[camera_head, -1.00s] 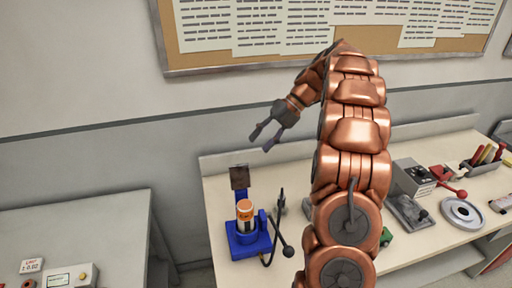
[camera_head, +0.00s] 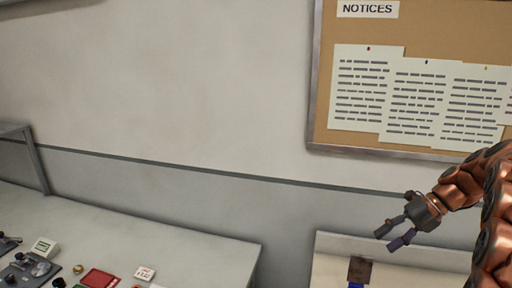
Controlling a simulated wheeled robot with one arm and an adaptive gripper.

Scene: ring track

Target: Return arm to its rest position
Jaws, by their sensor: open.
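My copper-coloured arm (camera_head: 492,225) comes in at the right edge of the head view, bent over toward the left. My gripper (camera_head: 393,236) at its end is open, with two dark fingers apart and nothing between them. It hangs in the air in front of the wall, above the right-hand bench (camera_head: 330,270). The lower part of the arm is out of the picture.
On that bench the top of a dark brown plate (camera_head: 360,269) over a blue part shows below my gripper. A left-hand bench (camera_head: 190,245) holds small devices, a red item (camera_head: 99,278) and a white label card (camera_head: 145,273). A notice board (camera_head: 330,140) hangs on the wall.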

